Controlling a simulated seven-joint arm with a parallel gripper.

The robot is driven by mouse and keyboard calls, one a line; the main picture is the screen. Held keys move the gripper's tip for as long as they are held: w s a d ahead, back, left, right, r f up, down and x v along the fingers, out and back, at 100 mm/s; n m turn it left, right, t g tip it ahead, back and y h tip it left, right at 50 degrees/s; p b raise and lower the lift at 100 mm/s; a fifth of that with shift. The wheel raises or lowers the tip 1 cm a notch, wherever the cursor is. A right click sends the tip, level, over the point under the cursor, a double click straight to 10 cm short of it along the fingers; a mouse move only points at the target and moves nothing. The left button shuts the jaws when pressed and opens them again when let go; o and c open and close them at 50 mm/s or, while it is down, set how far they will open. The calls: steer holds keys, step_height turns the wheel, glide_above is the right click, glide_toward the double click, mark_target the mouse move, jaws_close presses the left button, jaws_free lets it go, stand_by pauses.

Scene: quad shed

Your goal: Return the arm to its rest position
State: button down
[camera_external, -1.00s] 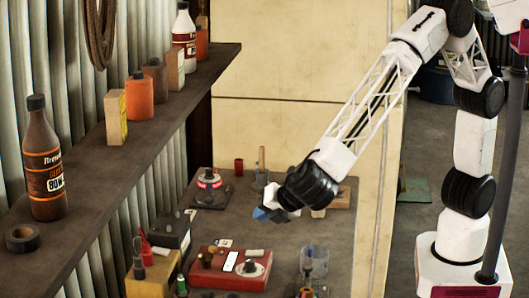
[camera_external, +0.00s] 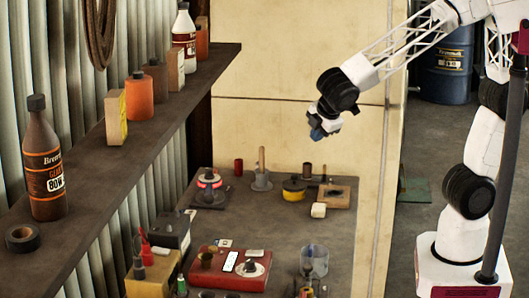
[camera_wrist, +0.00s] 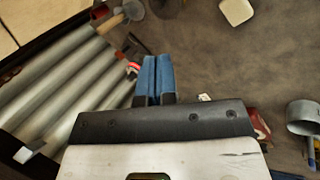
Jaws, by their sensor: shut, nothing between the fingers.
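My gripper (camera_external: 318,132) is raised well above the far part of the workbench (camera_external: 275,222) in the external view. Its blue fingers point down and are closed together with nothing between them. In the wrist view the two blue fingers (camera_wrist: 154,78) lie side by side, over the grey bench top. My white and black arm reaches in from the right, from its base at the lower right.
A shelf (camera_external: 150,110) with bottles runs along the left. A blue drum (camera_external: 446,62) stands behind my arm.

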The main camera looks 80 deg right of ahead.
steer(key=s+d+m+y, duration=0.2)
steer(key=s+d+m, duration=0.3)
steer(key=s, duration=0.5)
steer(key=s+d+m+g+y, duration=0.1)
steer(key=s+d+m, duration=0.3)
steer(key=s+d, duration=0.4)
steer(key=shift+s+m+y, duration=0.4)
steer(key=shift+s+y, duration=0.3)
steer(key=shift+s, duration=0.95)
steer(key=shift+d, duration=0.1)
